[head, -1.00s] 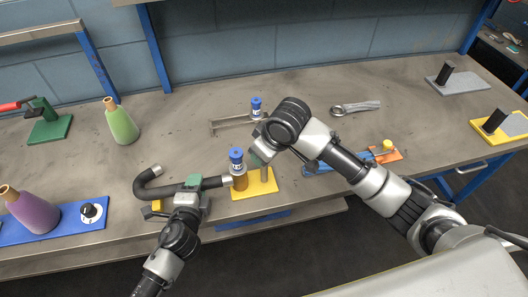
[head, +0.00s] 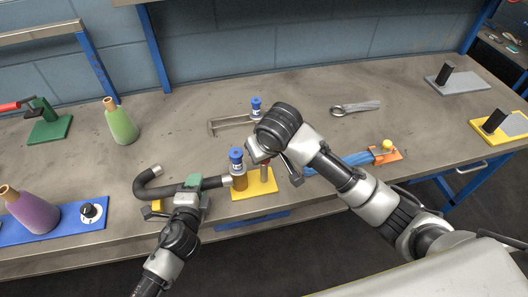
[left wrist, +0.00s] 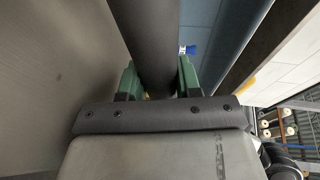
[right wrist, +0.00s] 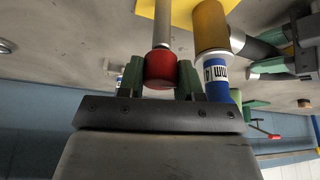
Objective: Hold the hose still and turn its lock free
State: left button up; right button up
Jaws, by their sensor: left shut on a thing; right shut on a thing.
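The black hose (head: 170,190) lies along the front of the bench, with a curved left end and a grey right end. My left gripper (head: 192,187) is shut on its straight part; in the left wrist view its green fingertips sit either side of the hose (left wrist: 150,35). The hose's right end meets an amber cylinder (head: 239,181) with a blue cap, on a yellow plate (head: 260,188). Beside it stands a grey post with a red knob (right wrist: 160,66). My right gripper (right wrist: 161,78) is shut on that knob. In the head view my right wrist partly hides it.
A second blue-capped piece (head: 256,104) stands by a metal bracket (head: 228,125) behind. A wrench (head: 355,108) lies at the back. An orange block (head: 386,156) with a yellow knob is to the right. Bottles (head: 121,123) and (head: 33,212) stand left.

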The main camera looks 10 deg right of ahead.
jog(key=o, duration=0.9)
jog(key=shift+o, duration=0.2)
jog(key=shift+r, duration=0.1)
jog(key=v, duration=1.2)
